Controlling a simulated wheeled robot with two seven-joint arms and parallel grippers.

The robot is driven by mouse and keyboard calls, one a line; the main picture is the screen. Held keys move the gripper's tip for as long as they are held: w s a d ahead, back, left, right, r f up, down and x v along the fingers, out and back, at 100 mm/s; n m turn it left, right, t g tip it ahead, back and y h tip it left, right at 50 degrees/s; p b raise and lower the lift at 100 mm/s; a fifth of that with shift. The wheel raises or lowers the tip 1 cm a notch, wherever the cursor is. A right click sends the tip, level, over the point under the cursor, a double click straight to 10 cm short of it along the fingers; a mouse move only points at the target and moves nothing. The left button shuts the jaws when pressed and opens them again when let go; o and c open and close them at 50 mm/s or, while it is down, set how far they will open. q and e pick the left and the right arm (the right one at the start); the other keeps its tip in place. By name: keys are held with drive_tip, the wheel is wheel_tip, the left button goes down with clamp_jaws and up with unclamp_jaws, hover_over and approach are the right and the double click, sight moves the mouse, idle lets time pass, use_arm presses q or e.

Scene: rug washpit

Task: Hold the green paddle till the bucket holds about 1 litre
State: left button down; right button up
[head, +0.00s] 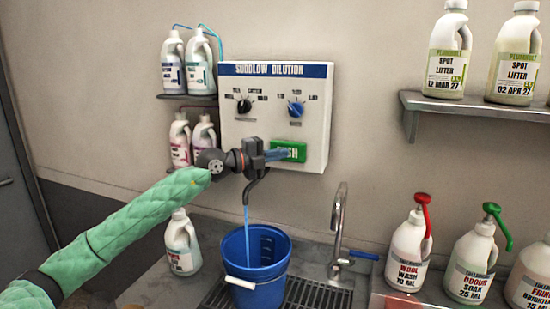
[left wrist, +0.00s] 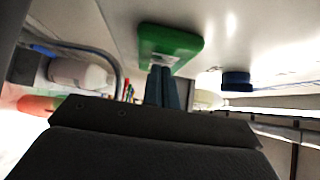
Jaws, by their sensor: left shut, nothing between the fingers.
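The green paddle (head: 296,149) is on the lower front of the white dilution panel, its lettering partly covered by my gripper. My left gripper (head: 279,155) is shut and empty, with its fingertips against the paddle. The left wrist view also shows the closed fingers (left wrist: 163,86) meeting the green paddle (left wrist: 184,42). A thin blue stream (head: 247,222) falls from the dark spout (head: 252,187) into the blue bucket (head: 257,289). The bucket stands upright below it, with marks on its inner wall. I cannot tell the liquid level. My right gripper is not in view.
The panel (head: 272,112) has a black knob (head: 244,106) and a blue knob (head: 295,109). A metal tap (head: 338,225) stands right of the bucket, beside a drain grate (head: 322,297). Bottles fill the side shelves. A white bottle (head: 181,245) stands left of the bucket, and pump bottles (head: 409,250) at right.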

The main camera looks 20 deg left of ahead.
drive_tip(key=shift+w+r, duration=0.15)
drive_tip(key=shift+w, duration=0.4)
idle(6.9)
